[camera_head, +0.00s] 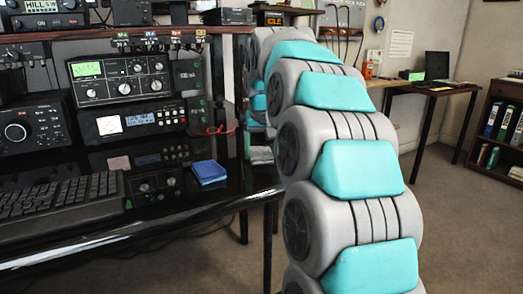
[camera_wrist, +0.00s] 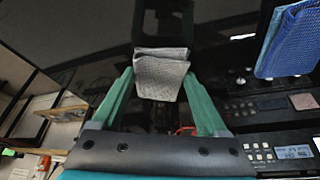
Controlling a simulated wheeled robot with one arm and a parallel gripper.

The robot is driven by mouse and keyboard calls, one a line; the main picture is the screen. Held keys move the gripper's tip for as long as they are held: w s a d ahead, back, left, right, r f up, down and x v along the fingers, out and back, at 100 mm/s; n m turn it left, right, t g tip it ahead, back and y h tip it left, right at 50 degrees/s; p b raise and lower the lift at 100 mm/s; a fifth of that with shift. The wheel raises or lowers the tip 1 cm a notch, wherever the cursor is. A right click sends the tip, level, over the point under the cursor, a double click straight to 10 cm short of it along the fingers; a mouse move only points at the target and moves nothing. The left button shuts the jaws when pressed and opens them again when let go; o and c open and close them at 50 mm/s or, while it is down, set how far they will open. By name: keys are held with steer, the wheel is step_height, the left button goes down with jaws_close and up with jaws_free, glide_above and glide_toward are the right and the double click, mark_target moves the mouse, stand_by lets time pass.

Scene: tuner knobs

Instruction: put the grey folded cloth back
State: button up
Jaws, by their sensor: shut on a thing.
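The grey folded cloth (camera_wrist: 162,72) sits between the two green fingers of my gripper (camera_wrist: 160,80) in the wrist view, and the fingers are shut on it. In the head view the cloth (camera_head: 261,155) shows just left of my arm, low over the right end of the glossy black desk (camera_head: 230,188). I cannot tell whether it touches the desk. My arm hides much of the gripper there.
A blue folded cloth (camera_head: 208,172) lies on the desk left of the grey one; it also shows in the wrist view (camera_wrist: 290,40). Radio sets (camera_head: 130,121) stand behind, with a keyboard (camera_head: 65,203) at the left.

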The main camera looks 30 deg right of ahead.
steer(key=o, duration=1.1)
steer(key=v, duration=1.2)
steer(key=shift+r, duration=0.1)
